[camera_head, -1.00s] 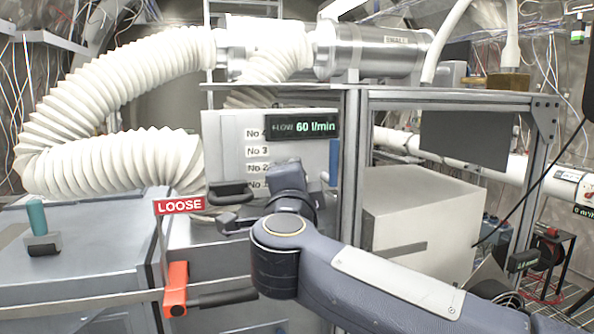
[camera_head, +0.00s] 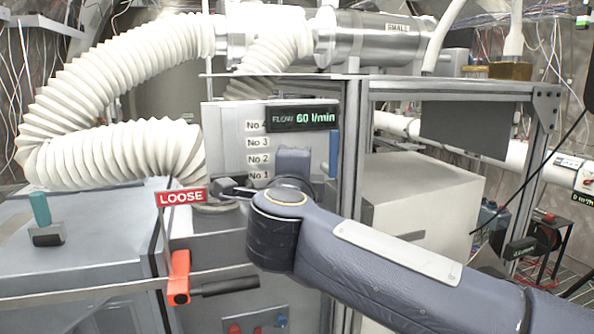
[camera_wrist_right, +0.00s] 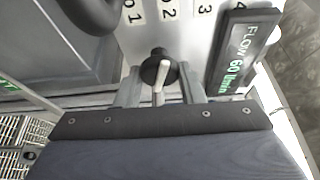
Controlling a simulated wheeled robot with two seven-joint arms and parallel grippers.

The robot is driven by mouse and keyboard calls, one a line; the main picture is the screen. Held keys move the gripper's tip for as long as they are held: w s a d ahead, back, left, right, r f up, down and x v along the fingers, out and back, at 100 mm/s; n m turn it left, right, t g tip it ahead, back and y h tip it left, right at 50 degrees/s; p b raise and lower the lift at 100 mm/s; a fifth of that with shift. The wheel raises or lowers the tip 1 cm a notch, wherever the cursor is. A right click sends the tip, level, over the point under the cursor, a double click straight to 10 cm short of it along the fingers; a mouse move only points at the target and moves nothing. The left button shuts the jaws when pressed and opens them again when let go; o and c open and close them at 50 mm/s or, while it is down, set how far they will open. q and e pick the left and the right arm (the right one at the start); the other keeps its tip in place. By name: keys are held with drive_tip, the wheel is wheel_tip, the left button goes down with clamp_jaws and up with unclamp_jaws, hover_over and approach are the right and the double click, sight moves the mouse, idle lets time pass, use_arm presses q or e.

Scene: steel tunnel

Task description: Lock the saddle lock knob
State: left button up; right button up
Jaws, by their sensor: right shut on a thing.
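In the right wrist view a round black knob (camera_wrist_right: 158,68) with a pale pin sits between the fingers of my right gripper (camera_wrist_right: 160,90), which is shut on it. In the head view my right arm comes in from the right, and its right gripper (camera_head: 232,188) is beside the red LOOSE sign (camera_head: 181,197). The knob is hard to pick out there, with dark parts overlapping. My left gripper is in neither view.
An orange clamp (camera_head: 179,277) with a black handle is below the sign. A panel numbered No 1 to No 4 and a flow display (camera_head: 303,118) reading 60 l/min stand behind. A ribbed white hose (camera_head: 110,150) curves at left.

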drive_tip(key=shift+f, duration=0.1)
drive_tip(key=o, duration=1)
drive_tip(key=s+b, duration=0.2)
drive_tip(key=s, duration=0.5)
drive_tip(key=shift+s+a, duration=0.3)
drive_tip(key=shift+s, duration=0.1)
